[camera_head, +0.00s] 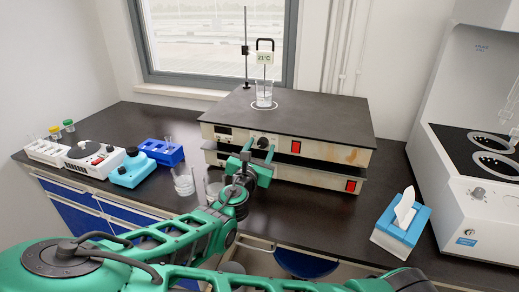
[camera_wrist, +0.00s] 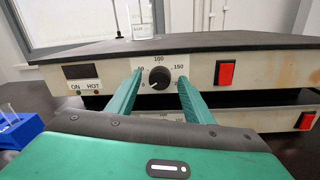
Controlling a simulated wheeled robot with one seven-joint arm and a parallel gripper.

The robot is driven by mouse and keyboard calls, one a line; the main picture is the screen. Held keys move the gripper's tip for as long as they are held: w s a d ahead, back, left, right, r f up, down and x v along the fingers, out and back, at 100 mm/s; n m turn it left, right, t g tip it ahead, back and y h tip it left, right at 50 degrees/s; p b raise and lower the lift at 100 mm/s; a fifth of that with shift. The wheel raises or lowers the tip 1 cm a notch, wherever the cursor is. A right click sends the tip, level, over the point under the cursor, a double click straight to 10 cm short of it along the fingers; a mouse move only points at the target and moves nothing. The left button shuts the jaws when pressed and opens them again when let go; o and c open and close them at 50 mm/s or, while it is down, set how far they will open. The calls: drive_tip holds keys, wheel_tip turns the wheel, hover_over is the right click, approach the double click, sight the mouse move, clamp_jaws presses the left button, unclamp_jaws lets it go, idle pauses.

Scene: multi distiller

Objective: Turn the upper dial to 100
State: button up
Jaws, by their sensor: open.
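The upper dial (camera_wrist: 159,77) is a round black knob on the front panel of the upper hot plate (camera_wrist: 232,53). In the wrist view, its scale shows 100 at the top and 150 to the right. A pale mark on the knob seems to face the lower left, near 0, but it is small. My gripper (camera_wrist: 160,79) is open, with one green finger on each side of the dial. Gaps show between the fingers and the knob. In the head view my gripper (camera_head: 258,158) is in front of the upper dial (camera_head: 263,142). The lower dial is mostly hidden behind my gripper.
A glass beaker (camera_head: 264,94) stands on the upper plate by a stand with a 21°C display (camera_head: 265,58). Red switches sit right of the dials. Beakers (camera_head: 183,181) are left of my gripper. A blue rack (camera_head: 161,151) and tissue box (camera_head: 401,225) flank the workspace.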

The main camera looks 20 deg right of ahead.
drive_tip(key=shift+w, duration=0.1)
drive_tip(key=shift+c, duration=0.6)
drive_tip(key=c, duration=0.9)
drive_tip(key=shift+d, duration=0.2)
